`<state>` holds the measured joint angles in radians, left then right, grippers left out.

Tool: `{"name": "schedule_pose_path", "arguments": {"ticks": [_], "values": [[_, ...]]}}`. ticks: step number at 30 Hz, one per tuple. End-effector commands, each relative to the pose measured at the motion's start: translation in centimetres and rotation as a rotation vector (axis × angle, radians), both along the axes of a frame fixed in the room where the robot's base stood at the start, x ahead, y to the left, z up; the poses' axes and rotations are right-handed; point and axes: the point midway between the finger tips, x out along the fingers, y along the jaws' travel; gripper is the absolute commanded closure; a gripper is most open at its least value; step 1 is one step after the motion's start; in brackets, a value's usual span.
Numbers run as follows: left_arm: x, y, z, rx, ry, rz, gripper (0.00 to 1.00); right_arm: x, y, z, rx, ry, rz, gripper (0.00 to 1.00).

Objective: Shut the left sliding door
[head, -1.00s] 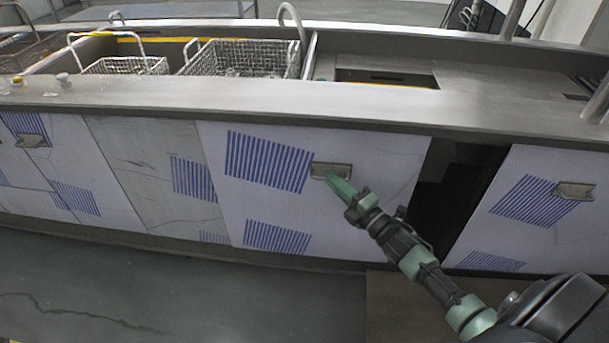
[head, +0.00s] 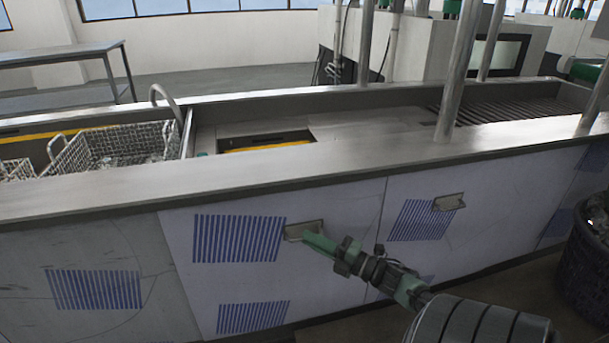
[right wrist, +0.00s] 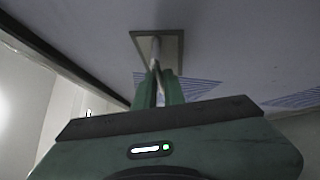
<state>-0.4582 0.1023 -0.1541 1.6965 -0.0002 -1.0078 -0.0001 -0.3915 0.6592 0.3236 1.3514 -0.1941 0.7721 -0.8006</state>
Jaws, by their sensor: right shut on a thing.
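The left sliding door (head: 345,205) is a pale panel with blue stripes on the tank's front. Its metal handle (head: 303,228) sits near the upper middle. My right gripper (head: 309,239) is shut on this handle, with its green fingers reaching it from the lower right. In the right wrist view the fingers (right wrist: 158,88) close around the handle's bar, in front of its square plate (right wrist: 172,46). The door's right edge meets the neighbouring striped panel (head: 480,225) at a thin seam, and no dark opening shows there. My left gripper is not in view.
The neighbouring panel has its own handle (head: 448,202). Above the doors runs a metal rim (head: 250,178), with a wire basket (head: 120,148) behind it and upright posts (head: 462,70) at the right. A dark bin (head: 582,255) stands at the far right.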

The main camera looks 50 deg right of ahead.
Motion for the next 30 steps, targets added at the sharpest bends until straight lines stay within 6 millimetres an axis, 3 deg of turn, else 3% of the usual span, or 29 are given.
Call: {"name": "schedule_pose_path", "arguments": {"ticks": [8, 9, 11, 22, 30], "values": [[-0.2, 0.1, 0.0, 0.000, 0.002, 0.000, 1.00, -0.1, -0.4, -0.1, -0.001, 0.005, -0.009, 1.00], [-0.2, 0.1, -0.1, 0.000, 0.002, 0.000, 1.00, -0.1, -0.4, -0.1, -0.001, 0.005, -0.010, 0.85], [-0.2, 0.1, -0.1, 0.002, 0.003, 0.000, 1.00, -0.1, -0.4, -0.1, -0.001, 0.004, -0.009, 0.68], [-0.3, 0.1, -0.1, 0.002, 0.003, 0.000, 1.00, -0.4, -0.3, -0.1, 0.000, 0.003, -0.006, 0.68], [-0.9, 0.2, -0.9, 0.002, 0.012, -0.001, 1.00, -4.5, -1.2, -0.7, 0.001, 0.006, -0.010, 0.68]]}}
